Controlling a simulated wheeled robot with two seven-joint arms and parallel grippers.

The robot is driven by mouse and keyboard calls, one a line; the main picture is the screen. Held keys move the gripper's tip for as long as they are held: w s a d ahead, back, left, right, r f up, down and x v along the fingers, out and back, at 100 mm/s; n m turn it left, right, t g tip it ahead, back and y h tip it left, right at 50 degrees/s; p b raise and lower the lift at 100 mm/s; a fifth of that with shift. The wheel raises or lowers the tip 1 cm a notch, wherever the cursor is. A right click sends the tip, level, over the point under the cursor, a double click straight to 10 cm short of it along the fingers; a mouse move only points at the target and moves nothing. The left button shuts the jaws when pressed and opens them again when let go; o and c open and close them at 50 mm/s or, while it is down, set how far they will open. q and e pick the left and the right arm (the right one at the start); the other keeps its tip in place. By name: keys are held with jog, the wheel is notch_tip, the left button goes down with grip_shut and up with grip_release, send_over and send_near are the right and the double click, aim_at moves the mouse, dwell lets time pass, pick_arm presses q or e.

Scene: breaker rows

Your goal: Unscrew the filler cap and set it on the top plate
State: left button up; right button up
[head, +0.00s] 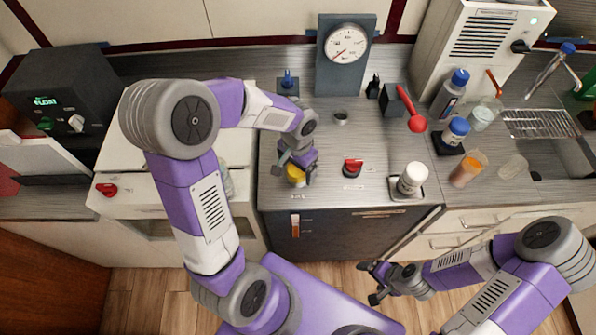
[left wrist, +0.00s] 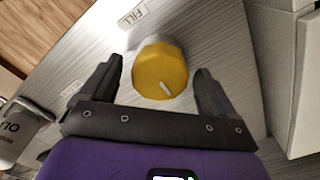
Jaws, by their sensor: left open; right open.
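The yellow filler cap (head: 296,176) sits on the metal top plate (head: 327,187), partly hidden by my left gripper in the head view. In the left wrist view the cap (left wrist: 160,70) is round and yellow with a white mark on its top, on a pale neck, beside a label reading FILL. My left gripper (head: 296,170) is over the cap. Its two open fingers (left wrist: 159,75) stand on either side of the cap, with a gap at each side. My right gripper (head: 373,283) is open and empty, low in front of the counter over the wooden floor.
A red knob (head: 352,168) and a white-capped bottle (head: 412,178) stand on the plate to the right. A gauge (head: 346,44) stands behind. A red-handled switch (head: 410,112) and several bottles and jars are further right. Bare plate lies between cap and red knob.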

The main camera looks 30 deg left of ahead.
pick_arm(q)
jog(key=shift+c, duration=0.4)
jog(key=c, duration=0.9)
jog(key=n+b, duration=0.1)
jog(key=n, duration=0.1)
jog(key=shift+f+n, duration=0.15)
jog(key=shift+n, duration=0.15)
jog(key=n+b, duration=0.1)
jog(key=n, duration=0.3)
jog(key=shift+b, duration=0.4)
jog(key=n+b, duration=0.1)
jog(key=n, duration=0.4)
jog(key=shift+n, duration=0.3)
jog(key=n, duration=0.5)
jog(key=o, duration=0.9)
